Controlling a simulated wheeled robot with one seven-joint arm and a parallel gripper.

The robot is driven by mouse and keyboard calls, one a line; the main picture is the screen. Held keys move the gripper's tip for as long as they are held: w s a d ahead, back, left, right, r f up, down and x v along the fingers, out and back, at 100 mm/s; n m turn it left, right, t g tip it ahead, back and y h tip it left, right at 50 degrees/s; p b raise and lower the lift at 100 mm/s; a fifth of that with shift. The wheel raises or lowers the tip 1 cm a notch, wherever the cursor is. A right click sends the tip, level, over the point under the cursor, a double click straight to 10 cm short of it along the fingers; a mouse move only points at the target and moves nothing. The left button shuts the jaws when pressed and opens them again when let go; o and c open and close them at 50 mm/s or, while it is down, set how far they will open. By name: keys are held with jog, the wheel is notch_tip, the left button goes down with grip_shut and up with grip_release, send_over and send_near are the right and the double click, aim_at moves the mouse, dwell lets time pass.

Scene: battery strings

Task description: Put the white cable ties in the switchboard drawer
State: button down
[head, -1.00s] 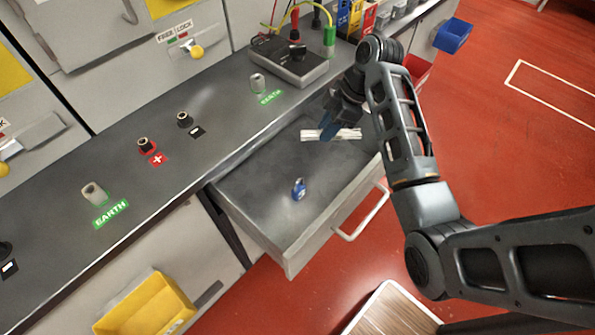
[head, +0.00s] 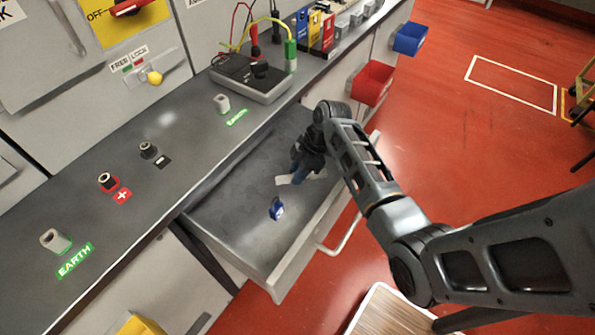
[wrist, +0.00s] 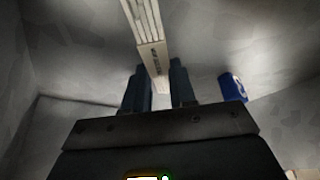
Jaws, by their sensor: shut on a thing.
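The white cable ties (head: 284,181) are a pale bundle inside the open switchboard drawer (head: 230,217), toward its right half. My gripper (head: 297,176) reaches down into the drawer and is shut on the bundle. In the wrist view the bundle (wrist: 149,30) runs up from between the two dark fingers of my gripper (wrist: 160,77), with small dark print near its end. The ties are low, close to the drawer floor; whether they touch it I cannot tell. My fingers hide part of the bundle in the head view.
A blue padlock-like item (head: 277,208) lies in the drawer, left of the ties; it also shows in the wrist view (wrist: 232,88). The drawer handle (head: 340,232) projects over the red floor. The worktop (head: 200,120) with terminals borders the drawer's back.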

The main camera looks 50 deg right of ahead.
jog(key=shift+f, duration=0.15)
jog(key=c, duration=0.9)
grip_release()
jog(key=v, duration=1.2)
